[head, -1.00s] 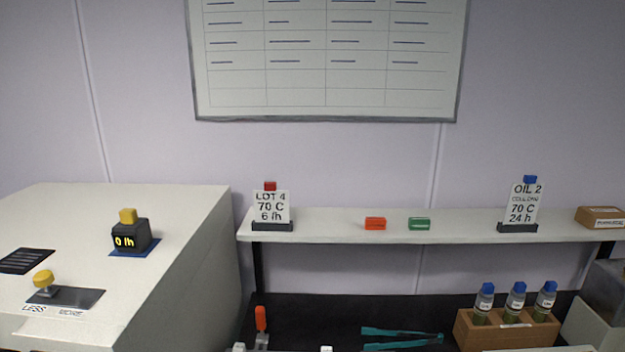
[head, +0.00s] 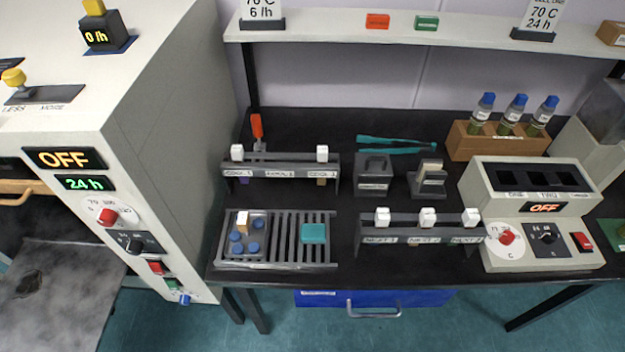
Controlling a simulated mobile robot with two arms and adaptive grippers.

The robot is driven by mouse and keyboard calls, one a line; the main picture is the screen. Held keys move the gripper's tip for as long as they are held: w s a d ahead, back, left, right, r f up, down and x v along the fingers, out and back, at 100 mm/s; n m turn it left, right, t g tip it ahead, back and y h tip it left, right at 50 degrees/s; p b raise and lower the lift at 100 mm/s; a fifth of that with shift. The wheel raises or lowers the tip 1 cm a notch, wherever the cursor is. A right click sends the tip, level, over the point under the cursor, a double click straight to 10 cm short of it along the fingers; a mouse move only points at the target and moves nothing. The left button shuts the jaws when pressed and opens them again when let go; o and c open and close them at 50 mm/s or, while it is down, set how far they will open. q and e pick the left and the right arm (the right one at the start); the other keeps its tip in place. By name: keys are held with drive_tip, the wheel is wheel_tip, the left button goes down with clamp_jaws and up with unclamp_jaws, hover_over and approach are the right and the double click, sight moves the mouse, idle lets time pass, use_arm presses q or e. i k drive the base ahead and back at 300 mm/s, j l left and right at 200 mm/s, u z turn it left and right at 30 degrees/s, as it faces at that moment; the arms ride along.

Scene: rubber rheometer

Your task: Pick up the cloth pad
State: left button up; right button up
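A small teal block-like pad (head: 313,233), which looks like the cloth pad, lies on the right part of a grey slatted rack (head: 285,259) on the black bench. Nothing covers it from above. On the rack's left part is a grey tray (head: 262,224) with several blue round pieces and a tan-and-white piece. Neither of my grippers shows in the head view, so their distance from the pad cannot be seen.
A large white oven-like machine (head: 160,95) stands left of the rack. Label stands (head: 279,170) are behind the rack and another (head: 420,236) is to its right. Teal tongs (head: 395,141) lie behind. A shelf (head: 330,22) overhangs the back. A blue drawer (head: 375,299) is under the bench.

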sight(311, 233)
drive_tip(key=u, duration=1.65)
drive_tip(key=z, duration=1.7)
drive_tip(key=k+l+u, duration=0.15)
drive_tip(key=l+u, duration=0.2)
drive_tip(key=k+l+u, duration=0.2)
drive_tip(key=l+u, duration=0.2)
drive_tip(key=k+l+u, duration=0.35)
drive_tip(key=i+j, duration=0.1)
